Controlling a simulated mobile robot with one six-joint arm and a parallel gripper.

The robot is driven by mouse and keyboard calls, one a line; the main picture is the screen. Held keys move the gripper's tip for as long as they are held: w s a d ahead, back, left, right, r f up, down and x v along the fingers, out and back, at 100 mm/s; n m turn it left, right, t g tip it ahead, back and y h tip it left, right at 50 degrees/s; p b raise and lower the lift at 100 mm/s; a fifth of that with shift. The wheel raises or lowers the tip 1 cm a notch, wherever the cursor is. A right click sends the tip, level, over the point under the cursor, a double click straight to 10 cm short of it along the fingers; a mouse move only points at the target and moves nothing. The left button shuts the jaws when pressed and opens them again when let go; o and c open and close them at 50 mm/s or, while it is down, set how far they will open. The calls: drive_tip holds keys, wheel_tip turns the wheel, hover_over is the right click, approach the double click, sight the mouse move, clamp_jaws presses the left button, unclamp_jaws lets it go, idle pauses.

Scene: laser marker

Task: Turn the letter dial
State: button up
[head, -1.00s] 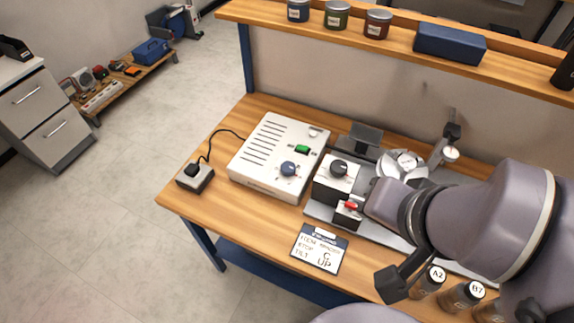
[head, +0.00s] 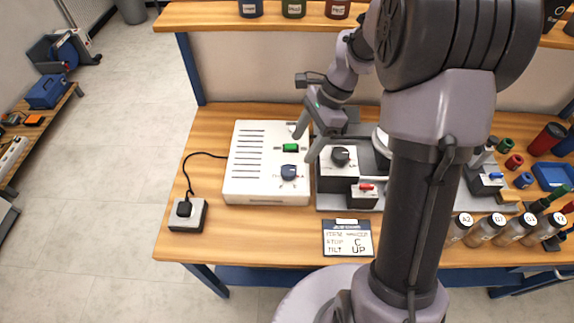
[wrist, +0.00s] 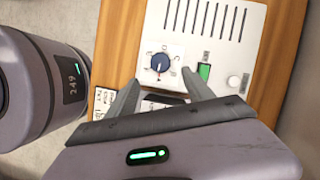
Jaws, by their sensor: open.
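My gripper (head: 307,146) is open and empty, above the right side of the white control box (head: 240,186). A blue dial (head: 289,172) with marks around it is on the front right of the box top. In the wrist view the blue dial (wrist: 160,62) appears between and beyond my fingertips (wrist: 160,74), not touched. A black dial (head: 340,156) is on the white block right of the box. The marks on both dials are too small to read surely, so I cannot tell which carries letters. A card (head: 347,240) reads "STOP C" and "TILT UP".
A green switch (head: 290,147) is behind the blue dial. A red switch (head: 367,186) sits right of the box. A corded black-topped block (head: 187,214) stands at the left. Labelled bottles (head: 486,229) stand front right. A shelf (head: 210,17) runs above the bench.

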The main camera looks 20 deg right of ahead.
sight(289, 170)
drive_tip(key=b+x, duration=0.3)
drive_tip(key=x, duration=0.6)
drive_tip(key=shift+a+f, duration=0.1)
drive_tip(key=shift+f, duration=0.1)
clamp_jaws()
drive_tip(key=shift+r+n+p, duration=0.1)
drive_tip(key=shift+n+p, duration=0.2)
